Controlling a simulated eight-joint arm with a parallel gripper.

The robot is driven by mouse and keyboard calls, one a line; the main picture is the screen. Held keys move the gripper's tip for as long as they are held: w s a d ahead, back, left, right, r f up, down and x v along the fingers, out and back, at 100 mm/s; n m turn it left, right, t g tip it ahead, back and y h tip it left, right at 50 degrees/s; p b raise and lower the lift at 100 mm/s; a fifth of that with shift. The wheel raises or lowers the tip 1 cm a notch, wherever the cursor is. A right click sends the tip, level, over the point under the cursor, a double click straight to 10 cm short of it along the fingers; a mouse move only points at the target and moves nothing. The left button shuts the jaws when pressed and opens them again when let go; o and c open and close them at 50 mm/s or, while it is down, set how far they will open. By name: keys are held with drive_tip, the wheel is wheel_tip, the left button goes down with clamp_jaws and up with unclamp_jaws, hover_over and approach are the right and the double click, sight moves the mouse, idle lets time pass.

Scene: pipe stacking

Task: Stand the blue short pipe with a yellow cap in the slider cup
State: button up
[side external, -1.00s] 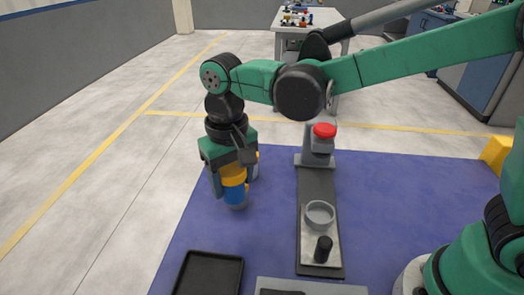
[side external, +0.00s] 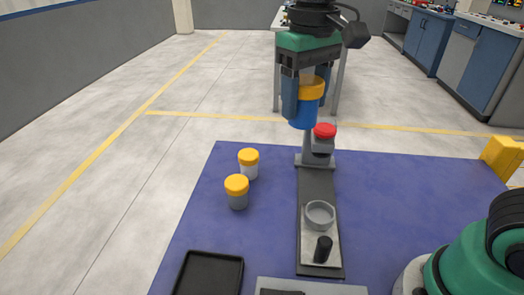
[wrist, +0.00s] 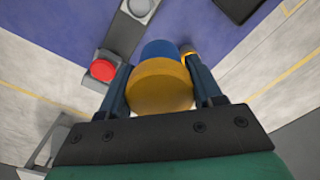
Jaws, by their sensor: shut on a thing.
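My gripper (side external: 307,108) is shut on the blue short pipe (side external: 303,122) with its yellow cap (side external: 308,84) on top. It holds the pipe upright, high in the air, above the back end of the slider in the side view. The wrist view shows the yellow cap (wrist: 160,85) between the two fingers, with the blue body (wrist: 160,48) beyond it. The slider cup (side external: 320,214), a grey ring, sits empty on the slider plate, well below and nearer the side camera. The cup also shows at the top of the wrist view (wrist: 138,8).
A red button (side external: 324,131) stands on a post at the slider's back end. A black knob (side external: 323,249) is in front of the cup. Two yellow-capped grey pipes (side external: 249,163) (side external: 237,191) stand on the blue mat, left. A black tray (side external: 210,274) lies front left.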

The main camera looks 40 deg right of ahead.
sight(318, 217)
drive_tip(key=s+d, duration=0.4)
wheel_tip(318, 217, down, 20)
drive_tip(key=shift+w+a+f, duration=0.1)
drive_tip(key=shift+w+a, duration=0.05)
idle(0.5)
drive_tip(key=shift+f, duration=0.15)
drive_tip(key=shift+w+f, duration=0.1)
drive_tip(key=shift+f, duration=0.15)
drive_tip(key=o, duration=1.3)
drive_tip(key=shift+c, duration=0.2)
wheel_tip(318, 217, up, 11)
drive_tip(key=w+d+t, duration=0.2)
drive_tip(key=t, duration=0.5)
drive_tip(key=shift+w, duration=0.15)
